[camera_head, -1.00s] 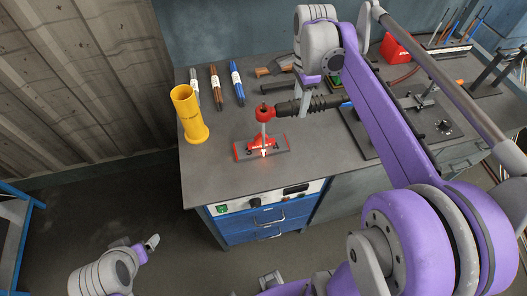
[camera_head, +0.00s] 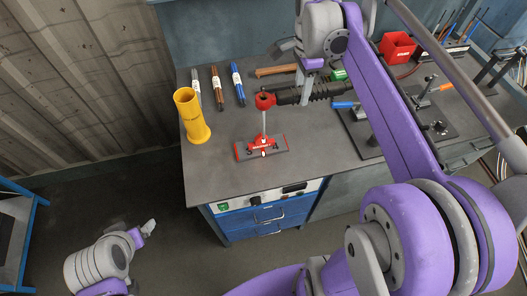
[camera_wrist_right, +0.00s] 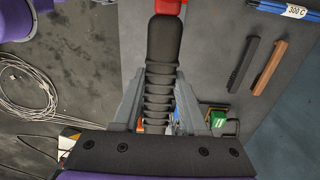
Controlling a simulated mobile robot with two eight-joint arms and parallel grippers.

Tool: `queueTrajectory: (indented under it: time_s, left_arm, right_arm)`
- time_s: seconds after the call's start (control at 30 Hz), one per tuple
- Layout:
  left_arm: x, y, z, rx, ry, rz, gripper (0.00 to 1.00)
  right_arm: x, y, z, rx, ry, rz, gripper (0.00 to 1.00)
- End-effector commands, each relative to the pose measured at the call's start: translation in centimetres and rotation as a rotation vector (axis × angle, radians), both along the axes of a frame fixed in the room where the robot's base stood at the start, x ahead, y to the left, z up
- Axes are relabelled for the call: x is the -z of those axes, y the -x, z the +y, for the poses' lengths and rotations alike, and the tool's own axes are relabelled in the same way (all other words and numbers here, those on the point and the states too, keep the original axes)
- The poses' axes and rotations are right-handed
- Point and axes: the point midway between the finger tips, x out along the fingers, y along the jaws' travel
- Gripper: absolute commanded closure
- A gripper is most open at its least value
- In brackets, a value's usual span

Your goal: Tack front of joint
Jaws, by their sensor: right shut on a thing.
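The joint piece (camera_head: 280,147), a grey plate with red edges and a red part at its middle, lies on the bench. My right gripper (camera_wrist_right: 160,105) is shut on the black ribbed handle of a torch (camera_wrist_right: 163,40). In the head view the torch has a red head (camera_head: 264,101), from which a thin pale rod points down to the middle of the joint piece; whether its tip touches cannot be told. My left gripper (camera_head: 149,227) is low at the left, away from the bench; its finger opening is unclear.
A yellow cylinder (camera_head: 190,115) stands at the bench's left edge. The bench front left is clear.

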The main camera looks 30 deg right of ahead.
Motion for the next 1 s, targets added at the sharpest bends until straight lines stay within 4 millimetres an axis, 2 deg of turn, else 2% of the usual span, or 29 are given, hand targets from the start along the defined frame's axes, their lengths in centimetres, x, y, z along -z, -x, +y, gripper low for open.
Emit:
queueTrajectory:
  time_s: [0.3,0.5,0.7,1.0]
  left_arm:
    - [-0.2,-0.1,0.0,0.000,0.000,-0.002,0.15]
    - [-1.4,-0.9,0.0,0.000,0.000,-0.017,0.15]
    - [-1.5,-1.0,0.0,0.000,0.000,-0.020,0.15]
    - [-1.4,-0.9,0.0,0.000,0.000,-0.018,0.15]
  right_arm:
    - [-0.3,0.0,0.0,0.000,0.000,-0.001,1.00]
    - [-1.9,-0.2,0.0,0.000,0.000,-0.005,1.00]
    - [-3.1,-0.1,0.0,0.000,-0.001,-0.002,1.00]
    - [-3.1,0.0,0.0,0.000,0.000,0.000,1.00]
